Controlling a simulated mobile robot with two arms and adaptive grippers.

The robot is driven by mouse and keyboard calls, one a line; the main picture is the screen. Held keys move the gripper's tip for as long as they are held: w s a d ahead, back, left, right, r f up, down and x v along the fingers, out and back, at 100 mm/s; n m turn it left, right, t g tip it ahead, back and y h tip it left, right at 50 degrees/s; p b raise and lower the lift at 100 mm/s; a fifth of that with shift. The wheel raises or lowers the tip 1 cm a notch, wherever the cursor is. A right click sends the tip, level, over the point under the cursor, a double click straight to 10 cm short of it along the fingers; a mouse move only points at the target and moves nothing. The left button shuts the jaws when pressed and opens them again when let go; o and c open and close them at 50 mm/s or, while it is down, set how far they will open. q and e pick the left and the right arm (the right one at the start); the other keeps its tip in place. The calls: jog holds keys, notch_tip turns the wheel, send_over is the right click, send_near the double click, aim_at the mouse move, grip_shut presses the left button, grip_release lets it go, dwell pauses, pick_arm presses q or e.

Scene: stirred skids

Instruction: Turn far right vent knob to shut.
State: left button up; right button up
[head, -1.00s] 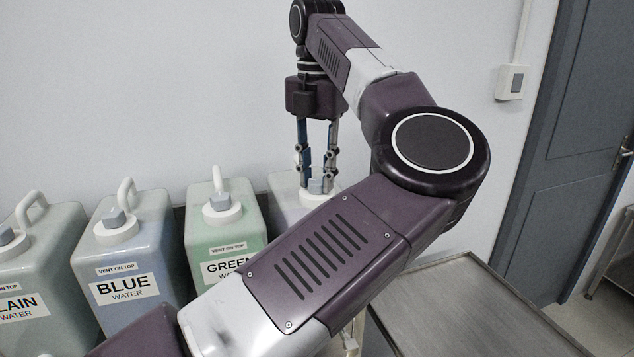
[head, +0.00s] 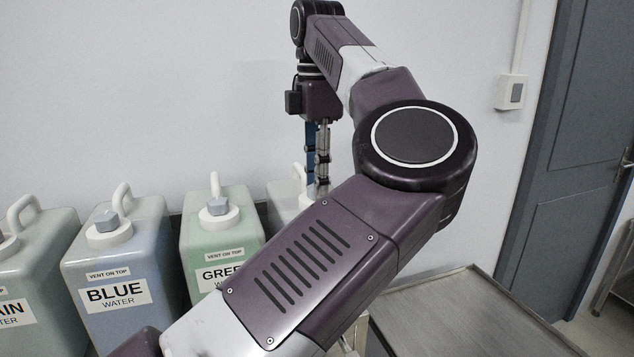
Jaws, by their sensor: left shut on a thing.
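The far right container (head: 281,197) is pale, with a white handle, and most of it is hidden behind my left arm. My left gripper (head: 318,186) points straight down over its top and is shut on the vent knob there. The fingers now line up almost one behind the other. The knob itself is hidden by the fingers and the arm, so its angle cannot be seen. My right gripper is out of view.
To the left stand a green-water container (head: 215,255), a blue-water container (head: 140,285) and a partly cut-off container (head: 35,270), with grey knobs visible on the green and blue ones. A bare metal table top (head: 470,315) is at the lower right.

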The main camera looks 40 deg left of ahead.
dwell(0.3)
pick_arm(q)
jog(key=o, duration=1.1)
jog(key=shift+o, duration=0.2)
jog(key=shift+r, duration=3.75)
